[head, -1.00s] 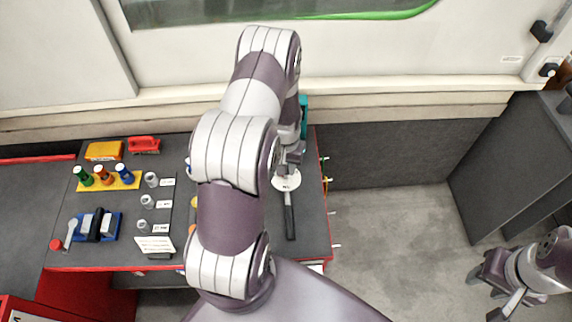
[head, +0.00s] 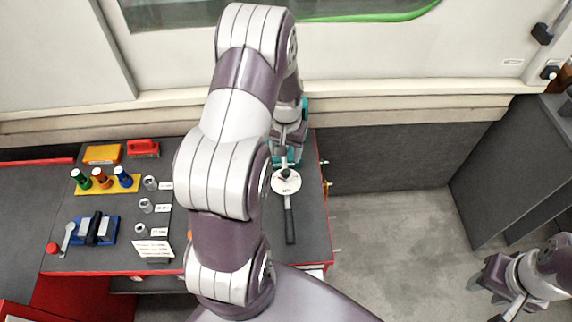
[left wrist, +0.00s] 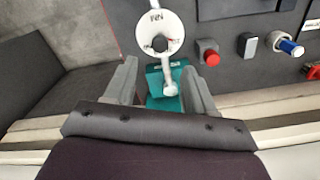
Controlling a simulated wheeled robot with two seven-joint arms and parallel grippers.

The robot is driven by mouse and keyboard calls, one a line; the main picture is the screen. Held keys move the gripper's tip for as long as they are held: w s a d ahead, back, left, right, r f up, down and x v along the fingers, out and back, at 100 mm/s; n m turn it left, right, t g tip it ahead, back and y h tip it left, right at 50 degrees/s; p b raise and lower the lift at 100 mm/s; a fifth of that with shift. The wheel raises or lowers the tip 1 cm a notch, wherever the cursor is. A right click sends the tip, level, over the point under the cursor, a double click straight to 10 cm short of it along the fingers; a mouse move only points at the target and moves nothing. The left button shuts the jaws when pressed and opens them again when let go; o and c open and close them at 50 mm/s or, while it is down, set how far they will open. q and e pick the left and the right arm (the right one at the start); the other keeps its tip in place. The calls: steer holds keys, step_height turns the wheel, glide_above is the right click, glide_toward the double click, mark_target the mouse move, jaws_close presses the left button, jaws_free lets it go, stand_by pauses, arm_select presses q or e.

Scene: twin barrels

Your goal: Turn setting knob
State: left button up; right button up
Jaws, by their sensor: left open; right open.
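A torque wrench with a round white dial (head: 287,187) marked "Nm" lies on the dark bench, its black handle (head: 290,222) pointing toward me. A small black knob (head: 286,174) sits on the dial. In the left wrist view, the dial (left wrist: 148,25) and knob (left wrist: 160,44) are just past my fingertips. My left gripper (left wrist: 158,68) is open and empty, with its fingers on either side of the wrench's grey end, over a teal block (left wrist: 163,90). Contact with the wrench cannot be told. My right gripper (head: 488,288) is open and empty over the floor at the right.
Sockets (head: 146,205), a yellow rack (head: 107,184) of coloured drivers, a blue holder (head: 98,228) and a white card (head: 153,248) stand left on the bench. A red button (left wrist: 211,58) sits near the dial. The wall is close behind; the floor at right is clear.

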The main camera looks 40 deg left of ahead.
arm_select(q)
step_height(320, 180, up, 4)
steer(key=shift+r, duration=0.1)
stand_by(0.4)
steer(key=s+d+r+m, duration=0.2)
steer(key=s+d+r, duration=0.1)
steer(key=s+d, duration=0.2)
steer(key=s+d+r+m+t, duration=0.1)
steer(key=s+d, duration=0.4)
steer(key=d, duration=0.5)
step_height(320, 180, up, 2)
steer(key=shift+r+m, duration=0.1)
steer(key=shift+m, duration=0.4)
